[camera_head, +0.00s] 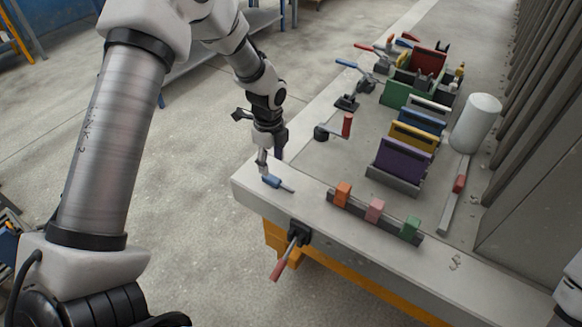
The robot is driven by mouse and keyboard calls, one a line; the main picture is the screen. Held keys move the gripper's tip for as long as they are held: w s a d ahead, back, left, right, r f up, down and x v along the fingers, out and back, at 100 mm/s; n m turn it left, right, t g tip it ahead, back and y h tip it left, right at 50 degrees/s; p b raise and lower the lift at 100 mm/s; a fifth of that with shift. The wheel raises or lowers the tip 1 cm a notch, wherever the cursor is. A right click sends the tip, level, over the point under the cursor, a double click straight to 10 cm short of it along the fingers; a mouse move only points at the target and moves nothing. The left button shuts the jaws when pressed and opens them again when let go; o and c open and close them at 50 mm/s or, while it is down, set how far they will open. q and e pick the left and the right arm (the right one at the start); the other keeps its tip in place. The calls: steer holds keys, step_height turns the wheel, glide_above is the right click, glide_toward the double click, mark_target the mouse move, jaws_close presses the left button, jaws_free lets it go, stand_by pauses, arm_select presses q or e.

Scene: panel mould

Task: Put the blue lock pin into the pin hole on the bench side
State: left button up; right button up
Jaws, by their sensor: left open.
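The blue lock pin (272,181) lies on the bench top near its left front corner, with its thin grey shank pointing right. My left gripper (263,163) is just above and behind the blue end of the pin, pointing down. It is open, and I cannot tell whether a finger touches the pin. The bench (318,216) has a black fitting (298,231) with a red-ended lever on its front side. I cannot make out the pin hole on the bench side. My right gripper is not in view.
A rail with orange, pink and green blocks (374,211) lies right of the pin. Behind it stand a red-handled clamp (347,125), a rack of coloured panels (402,162), a green mould (397,94) and a white cylinder (475,123). Bare bench top surrounds the pin.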

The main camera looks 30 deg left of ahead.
mark_target(273, 178)
arm_select(q)
step_height(273, 178, down, 7)
steer(key=shift+r+p, duration=0.1)
steer(key=shift+p, duration=0.8)
steer(key=shift+d+r, duration=0.1)
steer(key=shift+d, duration=0.05)
steer(key=shift+c, duration=1.4)
jaws_close()
